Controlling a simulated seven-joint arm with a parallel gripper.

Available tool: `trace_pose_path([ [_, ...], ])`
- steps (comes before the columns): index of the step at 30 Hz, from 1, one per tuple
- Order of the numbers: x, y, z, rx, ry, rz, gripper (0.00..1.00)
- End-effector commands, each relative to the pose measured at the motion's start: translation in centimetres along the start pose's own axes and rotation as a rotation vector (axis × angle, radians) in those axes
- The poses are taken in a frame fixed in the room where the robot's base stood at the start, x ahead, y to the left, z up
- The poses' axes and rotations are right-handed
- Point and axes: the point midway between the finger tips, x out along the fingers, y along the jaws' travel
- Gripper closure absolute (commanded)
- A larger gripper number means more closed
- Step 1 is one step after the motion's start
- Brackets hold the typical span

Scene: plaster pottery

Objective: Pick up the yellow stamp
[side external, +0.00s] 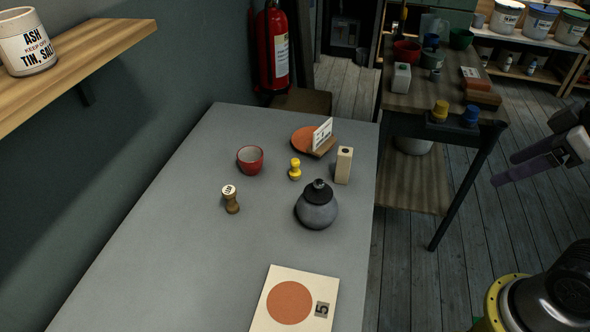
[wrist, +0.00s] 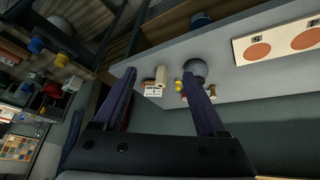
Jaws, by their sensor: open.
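The yellow stamp (side external: 295,170) stands upright on the grey table, between the red cup and the dark round bottle. It also shows small in the wrist view (wrist: 179,86), between my two fingers in the picture but far beyond them. My gripper (side external: 502,168) is at the right edge of the side view, off to the right of the table and well apart from the stamp. Its purple fingers are spread with nothing between them, as the wrist view also shows (wrist: 159,73).
Around the stamp stand the red cup (side external: 250,160), the dark bottle (side external: 317,210), a pale wooden block (side external: 344,165), a card (side external: 322,133) by a terracotta disc (side external: 302,140), and a brown stamp (side external: 231,200). A sample board (side external: 272,318) lies near the front. The left tabletop is clear.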

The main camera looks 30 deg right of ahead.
Motion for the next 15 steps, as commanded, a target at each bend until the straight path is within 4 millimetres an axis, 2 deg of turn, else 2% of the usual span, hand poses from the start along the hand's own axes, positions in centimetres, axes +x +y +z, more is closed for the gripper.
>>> trace_pose_path([
  [3, -1.8, 0.3, -3.9, -0.102, 0.024, -0.006, 0.26],
  [7, -2.6, 0.5, -8.6, -0.219, 0.021, -0.021, 0.26],
  [11, -2.4, 0.5, -13.6, -0.328, 0.004, -0.045, 0.26],
  [15, -0.7, 0.2, -19.1, -0.443, -0.022, -0.078, 0.26],
])
